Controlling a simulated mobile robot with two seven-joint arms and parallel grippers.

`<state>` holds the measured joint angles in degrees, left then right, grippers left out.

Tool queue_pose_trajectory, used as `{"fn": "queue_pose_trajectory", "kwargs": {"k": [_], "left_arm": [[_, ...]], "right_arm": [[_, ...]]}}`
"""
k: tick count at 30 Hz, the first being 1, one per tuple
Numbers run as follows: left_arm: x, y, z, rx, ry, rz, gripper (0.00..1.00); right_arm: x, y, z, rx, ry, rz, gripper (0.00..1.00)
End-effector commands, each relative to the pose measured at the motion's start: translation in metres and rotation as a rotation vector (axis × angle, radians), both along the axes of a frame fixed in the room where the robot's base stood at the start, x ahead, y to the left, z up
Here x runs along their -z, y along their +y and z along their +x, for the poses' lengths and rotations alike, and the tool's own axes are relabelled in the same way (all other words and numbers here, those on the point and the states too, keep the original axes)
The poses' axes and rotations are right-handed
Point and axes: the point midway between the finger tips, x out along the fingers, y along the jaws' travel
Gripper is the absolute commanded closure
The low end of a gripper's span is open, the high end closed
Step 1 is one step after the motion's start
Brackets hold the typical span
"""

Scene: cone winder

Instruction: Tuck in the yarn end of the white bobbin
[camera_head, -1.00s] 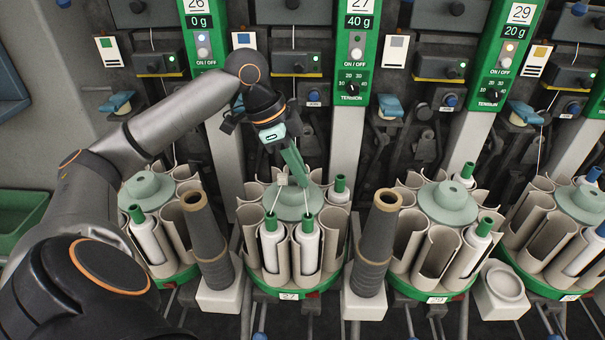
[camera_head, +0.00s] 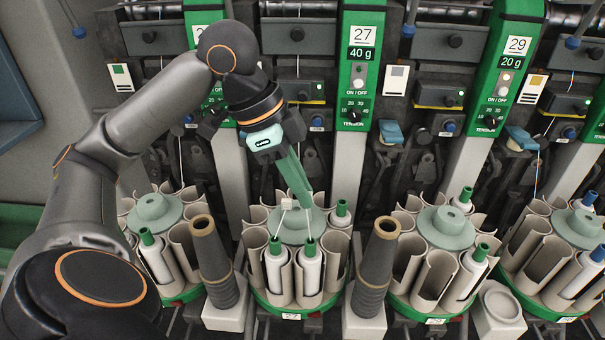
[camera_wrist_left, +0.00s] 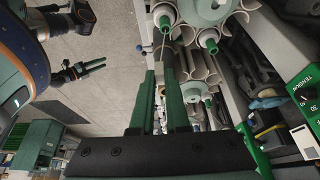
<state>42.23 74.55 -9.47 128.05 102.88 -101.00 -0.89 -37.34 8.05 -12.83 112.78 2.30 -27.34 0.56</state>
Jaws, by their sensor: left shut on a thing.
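Two white bobbins with green tops stand upright side by side in the front pockets of the bobbin holder (camera_head: 257,285) under unit 27. The right one (camera_head: 310,272) has a thin yarn end (camera_head: 308,224) rising from its top to my left gripper. My left gripper (camera_head: 307,206) is above and behind it, shut on that yarn, its fingers pointing down. The left bobbin (camera_head: 278,276) has its own strand going up to a small pale block (camera_head: 287,203). In the left wrist view, the yarn (camera_wrist_left: 163,45) runs between a green bobbin top and the fingertips. My right gripper (camera_wrist_left: 88,67) shows there, well away; its opening is unclear.
Grey-brown cones (camera_head: 212,258) and (camera_head: 377,268) stand on both sides of the holder. Further bobbin holders (camera_head: 440,235) flank it. Green unit panels (camera_head: 362,65) and dark winding parts rise behind.

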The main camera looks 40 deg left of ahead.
Motion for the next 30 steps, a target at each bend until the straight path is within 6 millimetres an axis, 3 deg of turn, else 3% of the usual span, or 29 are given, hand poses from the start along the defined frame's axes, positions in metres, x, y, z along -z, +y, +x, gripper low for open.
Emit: {"fn": "queue_pose_trajectory", "kwargs": {"k": [9,30], "left_arm": [[-0.016,-0.022,-0.024,0.0,-0.001,-0.001,1.0],[-0.045,-0.025,-0.027,-0.001,0.001,-0.001,1.0]], "right_arm": [[-0.009,-0.003,0.001,0.011,-0.01,-0.001,0.5],[-0.042,-0.004,-0.001,0.013,-0.005,-0.001,0.5]]}}
